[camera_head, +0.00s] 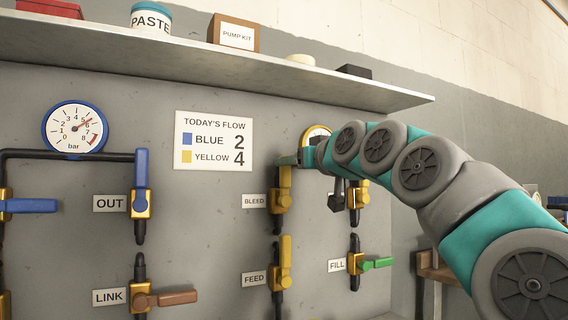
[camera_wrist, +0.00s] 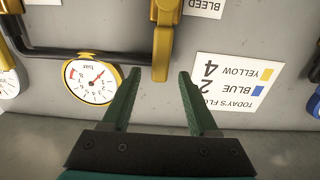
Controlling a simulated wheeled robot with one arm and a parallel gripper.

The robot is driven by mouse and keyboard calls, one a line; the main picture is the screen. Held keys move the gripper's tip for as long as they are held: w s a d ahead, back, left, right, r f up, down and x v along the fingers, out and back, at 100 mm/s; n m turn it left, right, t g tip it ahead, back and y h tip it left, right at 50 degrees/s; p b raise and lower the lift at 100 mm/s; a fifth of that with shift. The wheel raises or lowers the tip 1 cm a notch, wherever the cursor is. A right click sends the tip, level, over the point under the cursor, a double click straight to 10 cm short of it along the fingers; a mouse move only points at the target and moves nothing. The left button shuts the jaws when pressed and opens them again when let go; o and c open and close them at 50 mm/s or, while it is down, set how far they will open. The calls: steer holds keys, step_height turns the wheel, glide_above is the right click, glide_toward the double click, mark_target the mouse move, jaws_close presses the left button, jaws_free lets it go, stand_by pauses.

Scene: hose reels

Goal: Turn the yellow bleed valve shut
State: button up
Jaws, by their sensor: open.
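The bleed valve (camera_head: 281,199) sits on the grey wall panel beside the "BLEED" label (camera_head: 255,201). Its yellow handle (camera_head: 285,178) points up, in line with the pipe. In the upside-down wrist view the yellow handle (camera_wrist: 162,52) hangs between and just beyond my fingers. My gripper (camera_wrist: 159,73) is open, one green finger on each side of the handle's free end, with a gap visible on both sides. In the head view my gripper (camera_head: 290,160) is at the top of the handle, and my wrist partly hides the yellow-rimmed gauge (camera_head: 318,130).
Below are the yellow "FEED" valve (camera_head: 285,250) and the green-handled "FILL" valve (camera_head: 376,264). Blue-handled valves (camera_head: 141,170) are at left. A shelf (camera_head: 200,68) juts out above. The flow sign (camera_head: 213,141) reads blue 2, yellow 4. The yellow gauge (camera_wrist: 92,80) is close to one finger.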

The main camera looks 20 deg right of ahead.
mark_target(285, 184)
steer(key=w, duration=0.4)
steer(key=shift+w+a, duration=0.1)
steer(key=shift+w, duration=0.2)
steer(key=shift+c, duration=0.2)
jaws_close()
stand_by(1.0)
